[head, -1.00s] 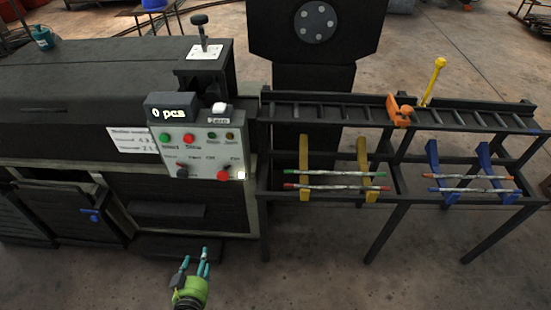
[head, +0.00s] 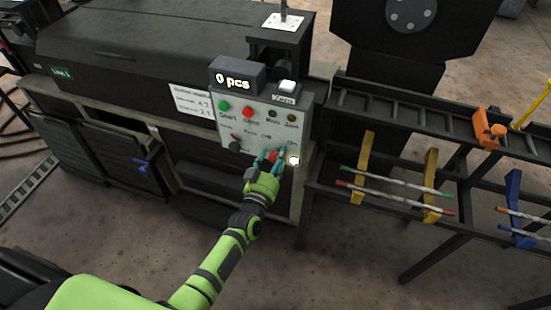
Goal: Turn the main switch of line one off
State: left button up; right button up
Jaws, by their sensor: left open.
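The grey control panel (head: 258,128) is on the front of the dark machine. A green label (head: 62,73) at the machine's left end seems to read "Line 1". The red rotary switch (head: 272,156) is low on the panel, between the markings "Off" and "On". A lit white lamp (head: 293,160) is just right of it. My left gripper (head: 271,158) is open, with its teal fingertips on either side of the red switch. The fingers partly hide the switch, so I cannot tell its handle angle or whether they touch it. My right gripper is out of view.
A black knob (head: 235,146) is left of the switch. A green start button (head: 224,106) and a red stop button (head: 247,112) are above. A counter display (head: 235,77) reads "0 pcs". A dark rack (head: 400,185) with coloured holders stands close on the right.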

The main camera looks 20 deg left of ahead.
pick_arm(q)
jog(key=c, duration=1.2)
jog(key=shift+o, duration=0.2)
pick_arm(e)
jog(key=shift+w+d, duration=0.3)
